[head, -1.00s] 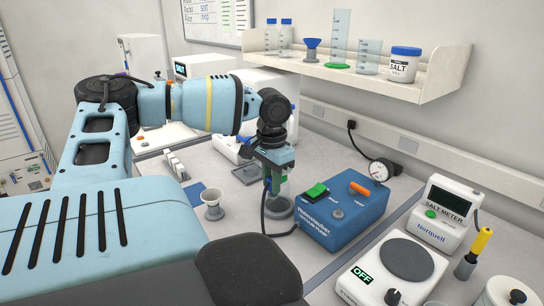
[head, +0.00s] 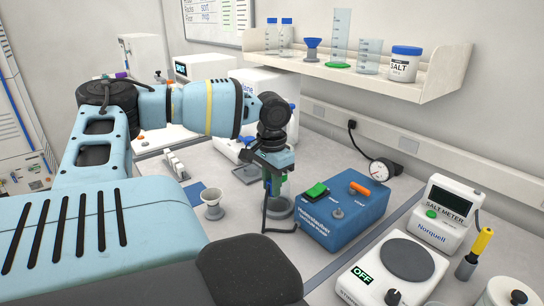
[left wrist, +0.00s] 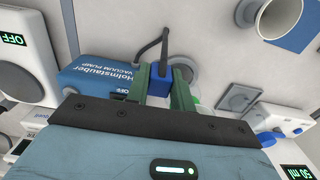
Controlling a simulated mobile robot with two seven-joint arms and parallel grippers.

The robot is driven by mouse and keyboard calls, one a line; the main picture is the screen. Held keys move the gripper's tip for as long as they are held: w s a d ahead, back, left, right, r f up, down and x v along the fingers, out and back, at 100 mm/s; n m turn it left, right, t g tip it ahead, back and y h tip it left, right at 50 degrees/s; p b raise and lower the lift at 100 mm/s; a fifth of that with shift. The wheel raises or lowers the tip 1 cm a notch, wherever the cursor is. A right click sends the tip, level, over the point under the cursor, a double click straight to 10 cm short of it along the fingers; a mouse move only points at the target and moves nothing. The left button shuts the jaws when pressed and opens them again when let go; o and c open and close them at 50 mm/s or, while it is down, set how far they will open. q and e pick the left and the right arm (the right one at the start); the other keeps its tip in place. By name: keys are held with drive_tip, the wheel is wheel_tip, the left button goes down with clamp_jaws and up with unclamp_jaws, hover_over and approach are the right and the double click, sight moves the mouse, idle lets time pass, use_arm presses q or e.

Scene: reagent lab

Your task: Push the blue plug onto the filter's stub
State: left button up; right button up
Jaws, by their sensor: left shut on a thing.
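My right gripper is in neither view.
The blue vacuum pump (head: 345,215) stands just right of the gripper. A grey funnel-topped cup (head: 212,204) stands to the left. A stirrer plate (head: 390,272) and salt meter (head: 445,212) are at the right. A shelf (head: 350,72) with glassware hangs above.

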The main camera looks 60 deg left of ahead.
use_arm(q)
drive_tip(key=o, duration=0.9)
drive_tip(key=shift+r, duration=3.85)
